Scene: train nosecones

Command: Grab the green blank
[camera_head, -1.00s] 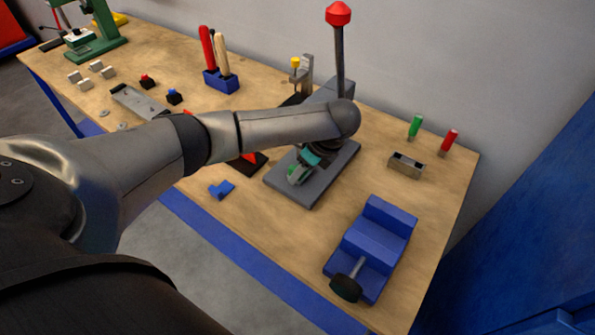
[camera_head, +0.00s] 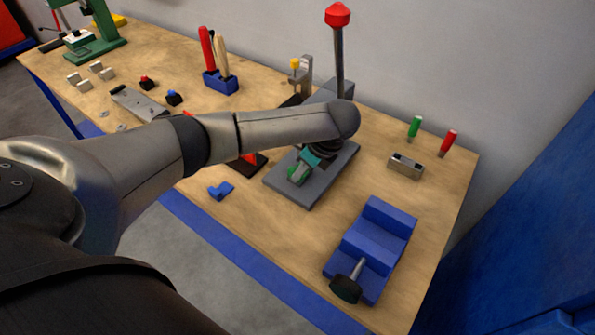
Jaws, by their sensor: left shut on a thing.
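The green blank (camera_head: 297,174) is a small green piece low over the grey base plate (camera_head: 324,183) of the press with the red-knobbed lever. My left gripper (camera_head: 299,169) is at the blank, pointing down from the end of my left arm, and is shut on it. The fingers are small and partly hidden, and I cannot tell whether the blank touches the plate. My right gripper is not in view.
A blue vise (camera_head: 371,249) stands at the front right. A blue L-shaped piece (camera_head: 221,190) lies left of the press. A grey block (camera_head: 405,166) and green (camera_head: 414,127) and red (camera_head: 448,141) handled pieces are on the right.

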